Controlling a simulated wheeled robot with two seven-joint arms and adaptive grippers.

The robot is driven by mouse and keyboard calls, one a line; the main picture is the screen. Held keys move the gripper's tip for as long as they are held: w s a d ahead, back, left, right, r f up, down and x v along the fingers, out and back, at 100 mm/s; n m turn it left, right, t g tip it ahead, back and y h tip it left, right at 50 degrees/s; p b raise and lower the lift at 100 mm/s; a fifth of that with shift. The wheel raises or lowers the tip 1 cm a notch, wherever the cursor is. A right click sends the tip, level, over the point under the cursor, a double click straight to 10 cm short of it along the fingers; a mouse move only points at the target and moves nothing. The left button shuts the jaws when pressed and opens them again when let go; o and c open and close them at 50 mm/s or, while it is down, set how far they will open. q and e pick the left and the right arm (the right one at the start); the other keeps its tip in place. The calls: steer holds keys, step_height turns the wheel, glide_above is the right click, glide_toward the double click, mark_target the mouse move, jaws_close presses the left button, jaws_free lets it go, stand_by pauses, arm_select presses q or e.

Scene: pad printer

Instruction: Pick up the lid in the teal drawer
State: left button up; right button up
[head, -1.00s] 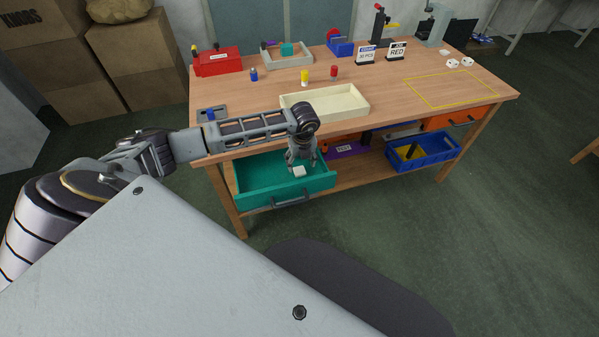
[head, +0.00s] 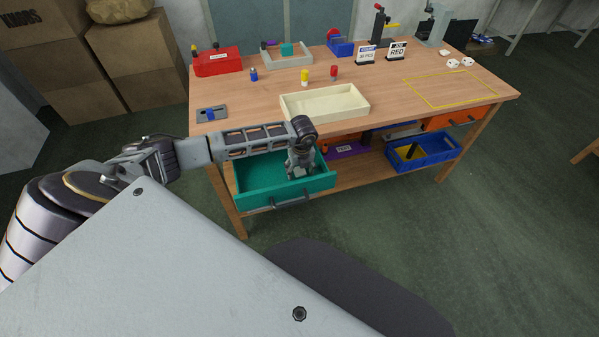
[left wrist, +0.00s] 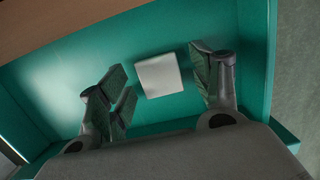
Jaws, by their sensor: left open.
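The teal drawer (head: 262,178) is pulled out below the left part of the workbench. The lid, a small white square piece (left wrist: 158,75), lies on the drawer floor in the left wrist view. My left gripper (head: 300,172) is down inside the drawer, near its right side. In the left wrist view the left gripper (left wrist: 163,85) is open, with its fingers apart on either side of the lid and none clearly touching it. In the head view the gripper hides the lid. My right gripper is not in view.
The wooden workbench top (head: 240,105) overhangs the drawer's back. The drawer's front wall (head: 290,195) stands close to the gripper. A cream tray (head: 325,103) sits on the bench above. A blue bin (head: 423,152) stands on the lower shelf to the right.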

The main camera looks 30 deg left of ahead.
mark_target(300, 171)
arm_select(q)
steer(key=shift+c, duration=1)
steer(key=c, duration=0.6)
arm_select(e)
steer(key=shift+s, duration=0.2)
arm_select(q)
steer(key=shift+r, duration=0.45)
step_height(300, 171, up, 8)
steer(key=shift+f+p, duration=0.15)
steer(key=shift+p, duration=0.25)
steer(key=shift+r, duration=0.75)
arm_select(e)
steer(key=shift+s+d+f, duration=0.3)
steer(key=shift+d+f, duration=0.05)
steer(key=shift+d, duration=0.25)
